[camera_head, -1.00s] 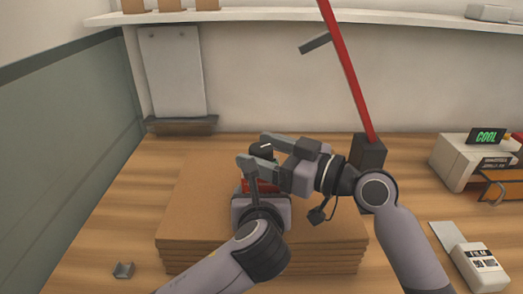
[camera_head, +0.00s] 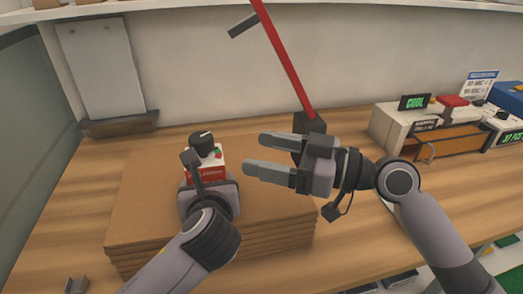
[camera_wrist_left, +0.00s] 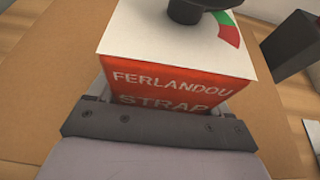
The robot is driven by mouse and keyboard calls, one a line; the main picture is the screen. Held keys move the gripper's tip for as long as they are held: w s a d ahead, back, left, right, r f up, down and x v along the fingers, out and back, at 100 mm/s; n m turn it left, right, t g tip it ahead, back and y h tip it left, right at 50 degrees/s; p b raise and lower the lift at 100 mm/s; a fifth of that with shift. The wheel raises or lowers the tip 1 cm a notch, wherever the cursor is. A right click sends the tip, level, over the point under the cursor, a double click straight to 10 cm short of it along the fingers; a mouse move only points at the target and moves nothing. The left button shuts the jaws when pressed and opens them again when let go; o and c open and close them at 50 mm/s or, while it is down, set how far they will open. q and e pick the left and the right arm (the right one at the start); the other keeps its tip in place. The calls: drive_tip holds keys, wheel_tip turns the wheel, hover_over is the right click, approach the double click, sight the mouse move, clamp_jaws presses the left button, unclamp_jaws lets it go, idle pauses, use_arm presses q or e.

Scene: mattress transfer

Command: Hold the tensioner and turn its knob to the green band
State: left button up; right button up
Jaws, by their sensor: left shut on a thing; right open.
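The tensioner (camera_head: 206,170) is a red and white box with a black knob (camera_head: 201,142) on top, standing over the stack of brown boards. My left gripper (camera_head: 203,178) is shut on its body. The left wrist view shows the tensioner's red face (camera_wrist_left: 170,88) with white lettering and its white top. The knob (camera_wrist_left: 187,10) is cut off at that view's upper edge. A green and red band (camera_wrist_left: 230,25) shows beside it; the pointer's reading is unclear. My right gripper (camera_head: 262,158) is open and empty, right of the tensioner and apart from it, fingers pointing left.
The stack of brown boards (camera_head: 265,235) lies on the wooden table. A red lever (camera_head: 285,60) on a dark block (camera_head: 309,124) rises behind my right gripper.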

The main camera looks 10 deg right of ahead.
use_arm(q)
drive_tip(key=shift+r, duration=0.2)
drive_tip(key=o, duration=1.6)
drive_tip(key=shift+o, duration=0.9)
drive_tip(key=shift+f, duration=0.1)
drive_tip(key=shift+s, duration=0.1)
